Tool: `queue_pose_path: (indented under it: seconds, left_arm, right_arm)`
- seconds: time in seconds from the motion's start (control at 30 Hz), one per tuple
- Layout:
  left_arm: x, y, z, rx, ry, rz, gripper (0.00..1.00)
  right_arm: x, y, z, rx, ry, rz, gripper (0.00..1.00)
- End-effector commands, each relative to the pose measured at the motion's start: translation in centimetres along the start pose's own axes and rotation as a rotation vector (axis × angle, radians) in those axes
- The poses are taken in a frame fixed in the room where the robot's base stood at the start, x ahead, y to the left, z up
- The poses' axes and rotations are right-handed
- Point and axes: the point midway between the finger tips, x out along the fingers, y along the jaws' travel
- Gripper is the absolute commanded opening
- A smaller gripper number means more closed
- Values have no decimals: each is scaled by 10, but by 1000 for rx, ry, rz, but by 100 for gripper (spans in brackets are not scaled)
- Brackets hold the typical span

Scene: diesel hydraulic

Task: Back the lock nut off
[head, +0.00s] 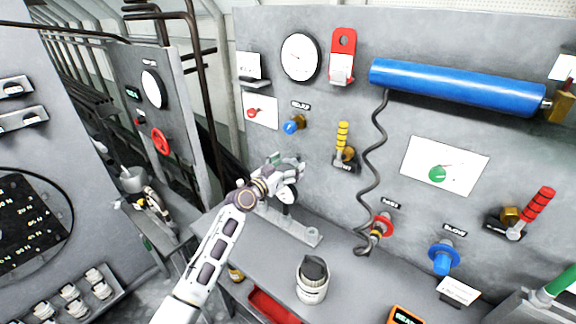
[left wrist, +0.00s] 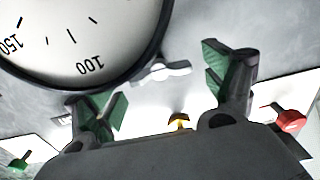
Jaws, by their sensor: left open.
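A large dial (left wrist: 75,35) fills the upper left there. In the head view the winged piece is not clear behind the gripper. A blue knob (head: 292,126) with a brass collar sits above on the panel.
A yellow-handled lever (head: 343,145) stands right of the gripper. A coiled black hose (head: 378,150) hangs from the blue cylinder (head: 455,86). A white-and-black container (head: 312,280) stands on the bench (head: 270,268). Red (head: 382,225) and blue (head: 443,258) knobs are further right.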

Motion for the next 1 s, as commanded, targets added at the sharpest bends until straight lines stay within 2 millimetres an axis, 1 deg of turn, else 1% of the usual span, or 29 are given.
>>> queue_pose_path:
  seconds: [0.23,0.5,0.6,1.0]
  left_arm:
    - [0,0,0,0,0,0,84]
    - [0,0,0,0,0,0,49]
    - [0,0,0,0,1,0,38]
    - [0,0,0,-47,1,0,38]
  right_arm:
    - [0,0,0,0,0,0,40]
    - [0,0,0,0,0,0,40]
    - [0,0,0,0,0,0,40]
    - [1,3,1,-1,-1,3,40]
